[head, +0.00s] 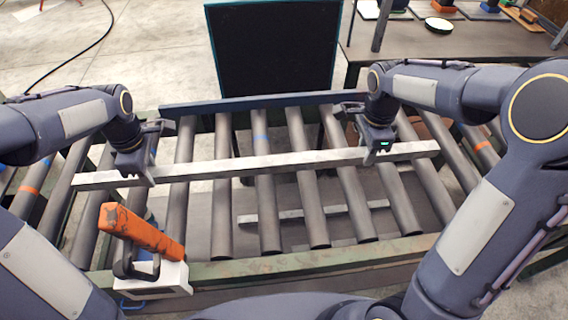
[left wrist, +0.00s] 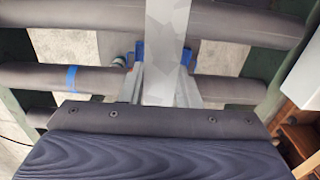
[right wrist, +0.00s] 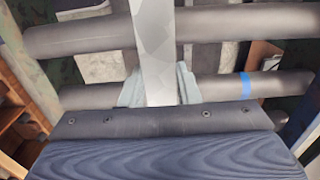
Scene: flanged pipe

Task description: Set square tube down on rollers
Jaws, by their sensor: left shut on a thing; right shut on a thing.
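The long light-grey square tube (head: 250,164) lies across several dark rollers (head: 308,190) of the conveyor, close above or on them; I cannot tell if it touches. My left gripper (head: 136,178) is shut on the tube near its left end. My right gripper (head: 374,152) is shut on it toward its right end. In the left wrist view the tube (left wrist: 166,60) runs between the finger pads, with rollers (left wrist: 230,88) beneath. In the right wrist view the tube (right wrist: 158,60) sits between the pads, over rollers (right wrist: 80,38).
An orange-handled tool (head: 142,232) on a white box (head: 172,280) stands at the front left edge. The conveyor's green front rail (head: 300,262) and blue back rail (head: 250,101) bound the rollers. A dark panel (head: 272,50) stands behind. A workbench (head: 450,42) is at back right.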

